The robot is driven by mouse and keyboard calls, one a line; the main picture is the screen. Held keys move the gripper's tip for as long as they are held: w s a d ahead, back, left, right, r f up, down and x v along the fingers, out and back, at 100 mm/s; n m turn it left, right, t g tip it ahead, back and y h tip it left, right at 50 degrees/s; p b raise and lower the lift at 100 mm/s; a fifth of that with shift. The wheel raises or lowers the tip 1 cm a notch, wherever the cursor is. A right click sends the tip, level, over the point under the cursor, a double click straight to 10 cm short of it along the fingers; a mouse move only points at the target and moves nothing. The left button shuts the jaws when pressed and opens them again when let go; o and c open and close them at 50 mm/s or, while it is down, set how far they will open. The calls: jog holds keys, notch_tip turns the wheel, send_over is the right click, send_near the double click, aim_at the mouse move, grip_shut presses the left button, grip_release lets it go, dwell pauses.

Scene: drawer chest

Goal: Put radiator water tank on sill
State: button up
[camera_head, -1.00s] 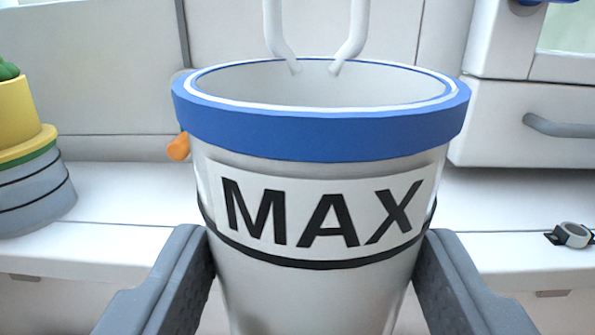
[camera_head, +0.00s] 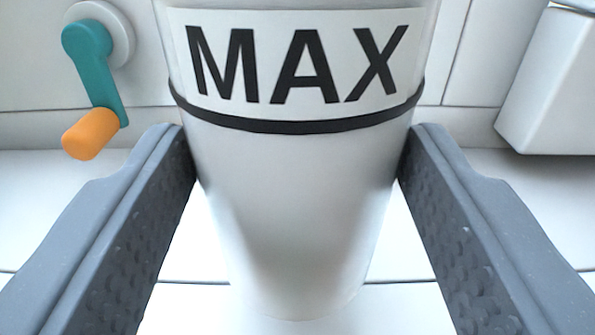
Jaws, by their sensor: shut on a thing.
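The radiator water tank (camera_head: 290,190) is a white tapered cup with a black MAX label and a black band, upright in the middle of the view. Its rim is cut off at the top of the picture. My gripper (camera_head: 293,160) is shut on the tank, with one grey finger against each side just around the black band. The white sill (camera_head: 75,195) spreads behind and below the tank. I cannot tell whether the tank's base touches it.
A teal crank with an orange handle (camera_head: 90,134) is fixed to the white wall at the left back. A white box (camera_head: 548,90) juts out at the right back. The sill is clear on both sides of the tank.

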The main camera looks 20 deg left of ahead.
aim_at(297, 284)
jog(key=shift+w+a+r, duration=0.1)
jog(key=shift+w, duration=0.5)
notch_tip(297, 284, down, 4)
jog(key=shift+r+b, duration=0.1)
jog(key=shift+b, duration=0.65)
jog(key=shift+r, duration=0.1)
jog(key=o, duration=1.4)
